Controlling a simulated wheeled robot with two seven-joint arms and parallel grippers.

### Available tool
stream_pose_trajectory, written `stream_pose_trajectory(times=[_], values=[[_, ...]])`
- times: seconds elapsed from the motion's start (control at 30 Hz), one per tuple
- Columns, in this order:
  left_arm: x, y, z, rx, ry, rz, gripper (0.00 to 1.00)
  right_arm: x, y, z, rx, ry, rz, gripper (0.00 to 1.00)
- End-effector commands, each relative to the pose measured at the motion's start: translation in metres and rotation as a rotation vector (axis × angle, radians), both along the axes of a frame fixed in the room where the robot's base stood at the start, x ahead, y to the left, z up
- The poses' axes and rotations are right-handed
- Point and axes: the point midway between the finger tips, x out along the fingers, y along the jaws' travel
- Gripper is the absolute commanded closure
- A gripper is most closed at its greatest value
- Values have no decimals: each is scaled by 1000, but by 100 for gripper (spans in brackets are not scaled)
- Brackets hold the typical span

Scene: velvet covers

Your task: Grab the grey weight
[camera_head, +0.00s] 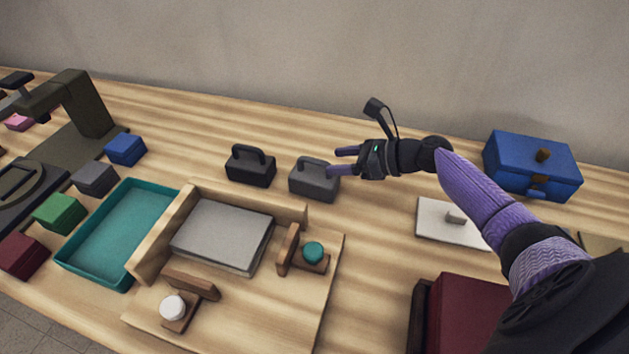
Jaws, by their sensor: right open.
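The grey weight (313,184) is a block with a loop handle on top, standing on the wooden table behind the wooden frame. A darker, near-black weight (250,168) of the same shape stands just left of it. My right gripper (341,161) reaches in from the right, its fingers pointing left. It is open, with its fingertips by the right side of the grey weight's handle. One finger overlaps the weight's right edge in the picture; I cannot tell whether it touches. My left gripper is not in view.
A wooden frame (325,262) holding grey sheets is in front. A teal tray (75,249) and coloured blocks lie left. A blue box (531,168), a white plate (438,224) and a dark red box (462,315) are right. Table behind the weights is clear.

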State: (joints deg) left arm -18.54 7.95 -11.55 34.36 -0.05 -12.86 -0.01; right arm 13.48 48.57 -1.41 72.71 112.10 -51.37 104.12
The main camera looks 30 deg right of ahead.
Motion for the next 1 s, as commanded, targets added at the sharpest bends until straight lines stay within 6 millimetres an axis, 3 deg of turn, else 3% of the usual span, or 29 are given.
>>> stream_pose_trajectory(times=[0.03, 0.2, 0.43, 0.73, 1.0], values=[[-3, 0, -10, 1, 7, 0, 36, 9, 6, -7, 0, -1, 3, 38], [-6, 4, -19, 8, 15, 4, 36, 30, 22, -15, 1, 1, 1, 38], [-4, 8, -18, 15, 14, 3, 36, 32, 24, -13, 0, 2, 1, 38], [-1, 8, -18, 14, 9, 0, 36, 32, 24, -13, 0, 2, 1, 100], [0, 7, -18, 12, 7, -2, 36, 32, 24, -14, 0, 2, 1, 100]])
